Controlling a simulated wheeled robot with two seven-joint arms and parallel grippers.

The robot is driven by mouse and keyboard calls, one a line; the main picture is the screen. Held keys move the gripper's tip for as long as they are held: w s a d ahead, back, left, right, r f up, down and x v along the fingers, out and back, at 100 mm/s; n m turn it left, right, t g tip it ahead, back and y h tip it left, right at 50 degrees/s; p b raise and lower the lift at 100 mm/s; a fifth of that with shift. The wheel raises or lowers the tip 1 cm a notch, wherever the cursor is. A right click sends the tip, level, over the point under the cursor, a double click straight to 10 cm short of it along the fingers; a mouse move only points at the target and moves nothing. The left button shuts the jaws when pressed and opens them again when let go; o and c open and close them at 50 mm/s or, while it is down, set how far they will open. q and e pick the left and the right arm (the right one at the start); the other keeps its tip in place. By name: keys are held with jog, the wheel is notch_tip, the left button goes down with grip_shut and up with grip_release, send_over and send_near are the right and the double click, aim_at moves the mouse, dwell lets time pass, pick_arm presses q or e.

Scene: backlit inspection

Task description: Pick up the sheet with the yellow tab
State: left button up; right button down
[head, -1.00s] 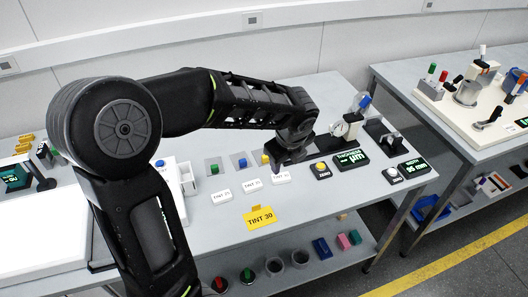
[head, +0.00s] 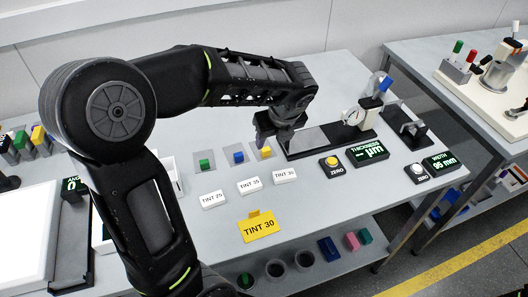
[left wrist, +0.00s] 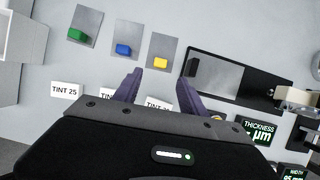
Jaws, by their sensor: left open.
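The sheet with the yellow tab is a small grey sheet (left wrist: 165,48) with a yellow block-like tab (left wrist: 160,63) at its near edge. In the left wrist view it lies flat on the table, just beyond and between my fingertips. In the head view the yellow tab (head: 265,152) shows just below my left gripper (head: 274,143), which hides part of the sheet. My left gripper (left wrist: 163,76) is open and empty, its two dark fingers on either side of the tab in the picture. I cannot tell its height above the table. My right gripper is not in view.
Similar sheets with a blue tab (left wrist: 123,49) and a green tab (left wrist: 77,34) lie to the left. White TINT labels (head: 249,186) and a yellow TINT 30 sign (head: 258,228) stand in front. A thickness gauge on a dark base (head: 315,140) and a readout (head: 368,149) are to the right.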

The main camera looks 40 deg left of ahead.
aim_at(267, 151)
pick_arm(q)
jog(key=shift+r, duration=0.1)
jog(key=shift+x, duration=1.3)
jog(key=shift+p+x, duration=0.35)
jog(key=shift+x, duration=2.3)
grip_shut()
